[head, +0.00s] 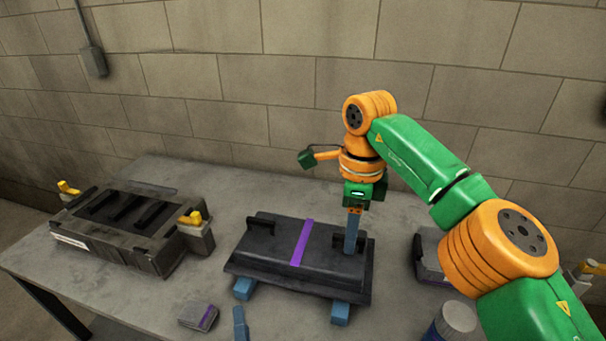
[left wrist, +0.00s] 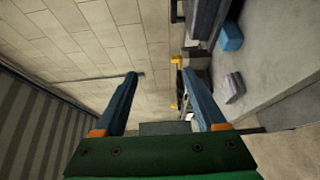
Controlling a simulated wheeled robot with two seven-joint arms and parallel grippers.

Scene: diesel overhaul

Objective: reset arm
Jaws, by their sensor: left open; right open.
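My right gripper (head: 351,246) points down at the right end of a dark cover (head: 270,262) with a purple stripe. Its blue fingers overlap in the head view, at the cover's right handle (head: 343,240); I cannot tell whether they touch it. My right arm (head: 420,165), green and orange, reaches in from the right. In the left wrist view my left gripper (left wrist: 165,80) is open, its two blue fingers wide apart with nothing between them. A blue piece (head: 240,324) shows at the head view's lower edge; I cannot tell if it is a left fingertip.
The cover rests on blue blocks (head: 244,288) on a grey table (head: 215,215). A dark engine block (head: 118,228) with yellow-topped clamps (head: 194,220) stands at left. A small purple-striped block (head: 198,316) lies in front. A blue-white can (head: 452,322) and a dark part (head: 428,255) are at right.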

